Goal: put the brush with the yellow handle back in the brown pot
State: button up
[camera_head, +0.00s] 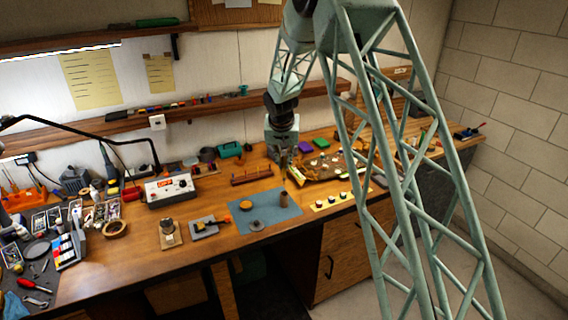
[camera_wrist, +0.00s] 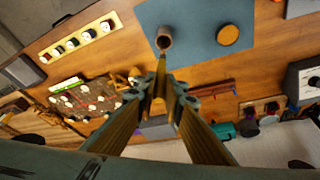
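The brown pot (camera_head: 283,198) stands upright on the blue mat (camera_head: 292,212) near its right edge. The wrist view looks down at the pot (camera_wrist: 164,40) from above, with its round opening showing. My gripper (camera_head: 283,158) is above the bench, behind the pot. In the wrist view, the fingers of my gripper (camera_wrist: 161,98) are closed in on a thin yellow stick, the yellow-handled brush (camera_wrist: 161,72). The brush reaches past the fingertips toward the pot and appears just short of its opening in the picture. Whether it touches the pot cannot be told.
An orange disc (camera_head: 246,205) and a grey disc (camera_head: 257,226) lie on the mat. A yellow strip with small jars (camera_head: 331,200) lies right of the mat. A cluttered tray (camera_head: 325,165) is right of my gripper. A reddish rack (camera_head: 251,174) stands behind the mat.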

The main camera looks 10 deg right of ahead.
aim_at(284, 180)
jog(key=shift+f, duration=0.1)
jog(key=shift+f+b, duration=0.45)
jog(key=shift+f, duration=1.55)
jog(key=shift+f+b, duration=0.2)
jog(key=shift+b, duration=0.75)
dwell(1.4)
jog(key=shift+f+b, duration=2.85)
jog(key=shift+f, duration=0.05)
dwell(0.6)
